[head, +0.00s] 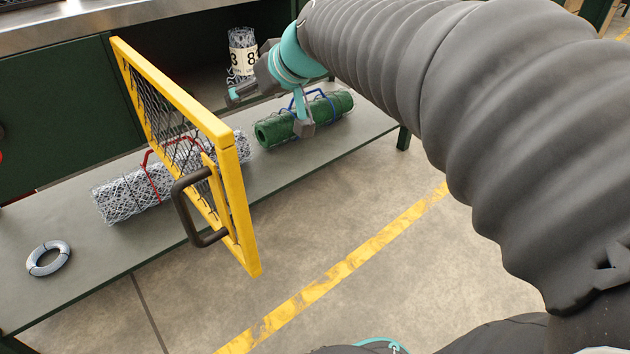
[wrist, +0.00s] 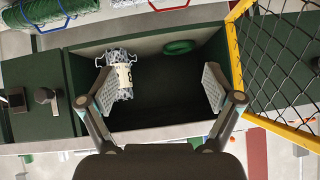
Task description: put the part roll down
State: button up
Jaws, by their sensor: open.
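A short wire-mesh roll with a pale number label (head: 243,61) stands inside the dark compartment behind the yellow mesh door. In the wrist view the labelled roll (wrist: 122,74) lies between my fingers, close to the left one; I cannot tell whether they touch. My gripper (head: 270,105) is wide open at the compartment's mouth, and it also shows in the wrist view (wrist: 158,88) with nothing clamped. The door (head: 233,190) is swung open, with a dark handle (head: 190,210).
A grey shelf (head: 60,285) below holds a green mesh roll (head: 275,131) with a blue carrier, a grey mesh roll (head: 118,200) with a red carrier, and a wire coil (head: 48,258). A green ring (wrist: 180,47) lies inside the compartment. The open door stands beside my gripper.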

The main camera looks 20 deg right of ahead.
jog(key=s+d+f+m+g+h, duration=0.1)
jog(key=s+f+h, duration=0.1)
jog(key=s+f, duration=0.5)
jog(key=s+d+f+m+g+h, duration=0.1)
jog(key=s+f, duration=0.6)
jog(key=s, duration=0.9)
jog(key=shift+d+m+g+h, duration=0.4)
jog(key=shift+d+g+h, duration=0.1)
jog(key=shift+d+g, duration=0.25)
jog(key=shift+a, duration=0.15)
